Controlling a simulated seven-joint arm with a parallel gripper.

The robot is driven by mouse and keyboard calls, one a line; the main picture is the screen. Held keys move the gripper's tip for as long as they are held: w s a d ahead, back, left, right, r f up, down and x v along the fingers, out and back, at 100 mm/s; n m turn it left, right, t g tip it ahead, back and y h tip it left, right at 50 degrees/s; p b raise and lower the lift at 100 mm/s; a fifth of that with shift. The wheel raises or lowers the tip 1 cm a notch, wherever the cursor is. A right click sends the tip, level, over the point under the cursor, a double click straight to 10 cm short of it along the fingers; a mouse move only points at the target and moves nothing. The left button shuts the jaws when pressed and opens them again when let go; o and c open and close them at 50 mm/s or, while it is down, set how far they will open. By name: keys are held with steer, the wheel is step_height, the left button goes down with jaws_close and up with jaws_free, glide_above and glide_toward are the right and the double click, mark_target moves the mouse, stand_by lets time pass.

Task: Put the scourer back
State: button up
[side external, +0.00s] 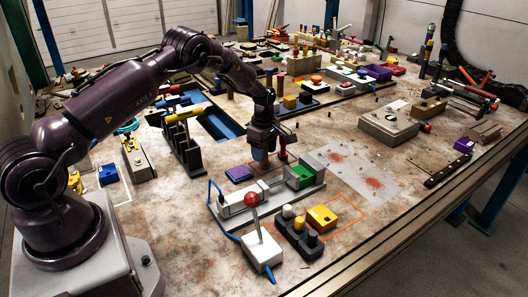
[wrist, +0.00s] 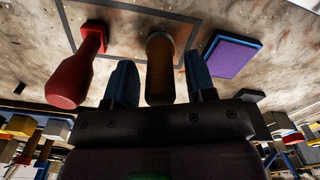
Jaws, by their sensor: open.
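A flat purple pad with a blue edge, which looks like the scourer (side external: 240,172), lies on the table left of my gripper (side external: 261,155). It also shows in the wrist view, to the right of the fingers, as the purple pad (wrist: 232,55). My gripper (wrist: 160,85) is open, pointing down close above the table. A brown-orange handle (wrist: 160,62) shows between its two blue fingers; I cannot tell whether they touch it. A red handle (wrist: 78,68) stands just left of the fingers. The pad is outside the fingers and apart from them.
A grey fixture with a green block (side external: 300,176) stands just in front of my gripper. A red-knobbed lever box (side external: 261,247) and a yellow block (side external: 321,217) are nearer the front. A second purple block (side external: 464,145) lies far right. A stained pale sheet (side external: 352,168) is flat and clear.

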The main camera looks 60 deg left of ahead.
step_height(320, 180, up, 11)
steer(key=shift+f, duration=0.1)
steer(key=s+d+r+m+t, duration=0.1)
steer(key=s+d+r+m, duration=0.4)
steer(key=r, duration=0.5)
steer(key=s+d+r+m+t, duration=0.2)
steer(key=s+d+r+m, duration=0.3)
steer(key=r, duration=0.4)
steer(key=s+d+r+m+t, duration=0.1)
steer(key=s+d+m, duration=0.3)
steer(key=s, duration=0.6)
steer(key=s+d+r+m+t, duration=0.1)
steer(key=s+d+m, duration=0.3)
steer(key=s+m, duration=0.4)
steer(key=shift+s+d+t, duration=0.25)
steer(key=shift+s+t, duration=0.05)
steer(key=shift+s, duration=0.65)
